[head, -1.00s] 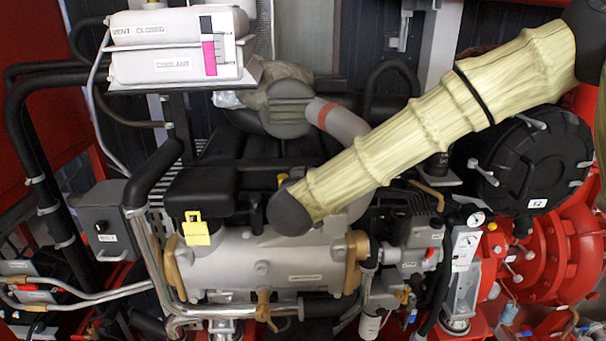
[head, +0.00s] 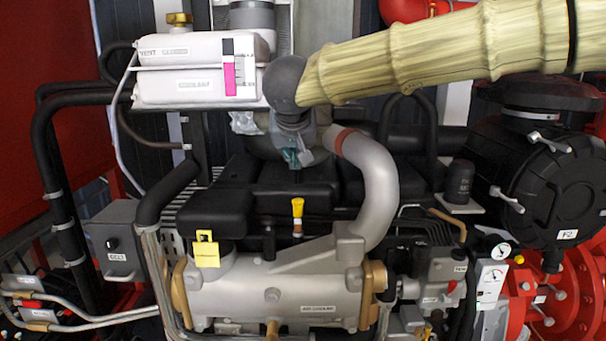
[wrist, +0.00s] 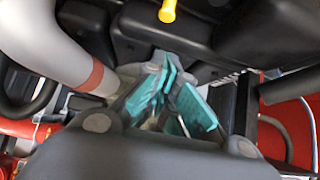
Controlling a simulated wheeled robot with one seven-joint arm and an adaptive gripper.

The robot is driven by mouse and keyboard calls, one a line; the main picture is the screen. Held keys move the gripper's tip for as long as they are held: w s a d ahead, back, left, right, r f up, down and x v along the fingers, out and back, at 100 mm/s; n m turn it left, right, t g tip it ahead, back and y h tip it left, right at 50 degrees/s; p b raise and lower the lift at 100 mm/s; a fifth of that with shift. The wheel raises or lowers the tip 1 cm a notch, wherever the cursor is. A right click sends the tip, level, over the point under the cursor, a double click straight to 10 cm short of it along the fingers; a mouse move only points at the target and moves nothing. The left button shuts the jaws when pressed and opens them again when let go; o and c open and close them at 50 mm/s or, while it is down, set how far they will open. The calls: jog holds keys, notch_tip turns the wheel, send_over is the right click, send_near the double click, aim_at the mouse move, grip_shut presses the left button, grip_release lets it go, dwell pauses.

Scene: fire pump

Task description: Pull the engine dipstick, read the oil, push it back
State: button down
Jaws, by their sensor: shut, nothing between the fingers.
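A yellow-handled stick (head: 297,207), which looks like the engine dipstick, stands upright among the black engine covers, just behind the grey cylinder. Its handle is also at the top edge of the wrist view (wrist: 167,10). My gripper (head: 292,160) is above and behind the handle in the head picture, apart from it, below the grey wrist joint. In the wrist view my gripper (wrist: 178,100) shows teal finger pads, blurred, with nothing held between them. It is shut and empty. The lower part of the stick and any oil mark are hidden.
A grey pipe with a red band (head: 368,175) curves close to the right of my gripper. The white coolant tank (head: 195,70) stands at upper left. The grey cylinder (head: 270,285) with a yellow tag (head: 206,250) lies in front. A black round housing (head: 530,170) is at right.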

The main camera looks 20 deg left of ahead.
jog(key=p, duration=0.2)
send_over(297, 205)
jog(key=f, duration=0.6)
jog(key=shift+w+a+f, duration=0.15)
jog(key=shift+w+f, duration=0.15)
jog(key=shift+w, duration=0.05)
notch_tip(297, 205, down, 2)
jog(key=shift+f, duration=1.05)
notch_tip(297, 205, down, 4)
jog(key=shift+f+p, duration=0.1)
jog(key=shift+p, duration=0.25)
jog(key=shift+s+f, duration=0.1)
jog(key=shift+f, duration=0.35)
